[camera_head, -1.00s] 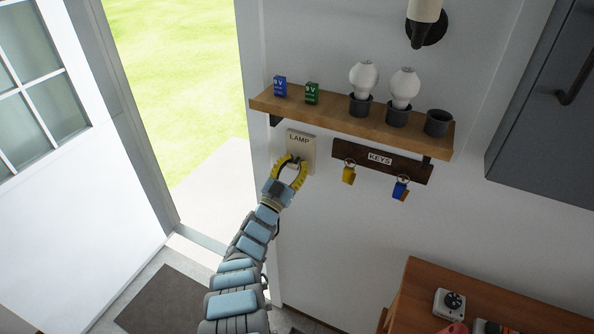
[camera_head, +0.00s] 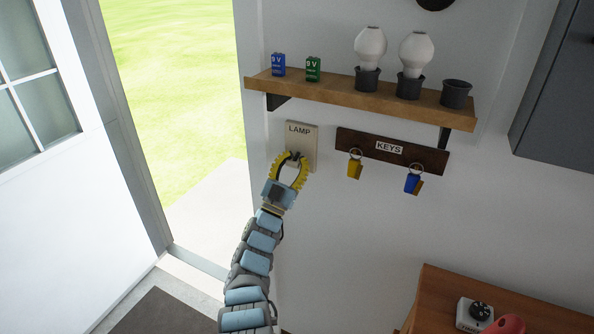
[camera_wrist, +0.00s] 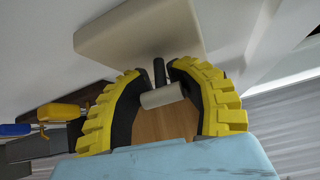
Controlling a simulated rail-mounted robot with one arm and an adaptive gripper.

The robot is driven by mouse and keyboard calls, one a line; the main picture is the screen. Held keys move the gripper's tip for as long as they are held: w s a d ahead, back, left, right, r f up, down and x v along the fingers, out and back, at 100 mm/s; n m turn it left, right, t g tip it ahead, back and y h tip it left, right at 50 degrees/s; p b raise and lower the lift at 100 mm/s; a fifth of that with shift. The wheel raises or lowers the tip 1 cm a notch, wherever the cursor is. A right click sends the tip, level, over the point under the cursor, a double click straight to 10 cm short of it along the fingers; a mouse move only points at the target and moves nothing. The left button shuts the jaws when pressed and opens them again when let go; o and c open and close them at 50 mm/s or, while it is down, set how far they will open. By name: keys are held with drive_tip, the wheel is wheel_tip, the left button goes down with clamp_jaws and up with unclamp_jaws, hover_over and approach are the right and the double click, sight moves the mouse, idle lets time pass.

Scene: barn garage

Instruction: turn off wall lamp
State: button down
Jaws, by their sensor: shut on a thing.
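The beige switch plate labelled LAMP (camera_head: 302,134) is on the white wall below the shelf. My gripper (camera_head: 291,160) is at the lower part of the plate with its yellow, ridged fingers curved round the switch. In the wrist view the beige plate (camera_wrist: 140,32) is at the top, and a dark stem with a pale cylindrical end (camera_wrist: 162,96) sits between the fingers. My gripper (camera_wrist: 158,72) is shut on this switch lever. The wall lamp shows only as its dark round base (camera_head: 435,4) at the top edge; the rest is out of frame.
A wooden shelf (camera_head: 340,95) above holds two 9 V batteries, two bulbs in dark holders and an empty holder. A KEYS rack (camera_head: 420,153) with two key tags hangs right of the switch. A doorway opens at left. A wooden table (camera_head: 425,312) stands at lower right.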

drive_tip(key=shift+w+a+f+t+b, duration=0.1)
drive_tip(key=shift+a+f+t+b, duration=0.25)
drive_tip(key=shift+b, duration=1.45)
drive_tip(key=shift+w+a+f+t+b, duration=0.1)
drive_tip(key=shift+f+t+b, duration=0.3)
drive_tip(key=shift+b, duration=1.35)
drive_tip(key=h+b, duration=0.1)
drive_tip(key=b, duration=0.2)
drive_tip(key=shift+d, duration=0.1)
drive_tip(key=shift+f+b, duration=0.2)
drive_tip(key=shift+b, duration=0.25)
drive_tip(key=c, duration=0.8)
unclamp_jaws()
drive_tip(key=shift+c, duration=0.2)
drive_tip(key=o, duration=0.4)
drive_tip(key=shift+s+a+r, duration=0.1)
drive_tip(key=shift+a, duration=0.15)
drive_tip(key=shift+d+r, duration=0.3)
drive_tip(key=shift+d, duration=0.05)
drive_tip(key=shift+s+f+m, duration=0.15)
drive_tip(key=shift+m, duration=0.15)
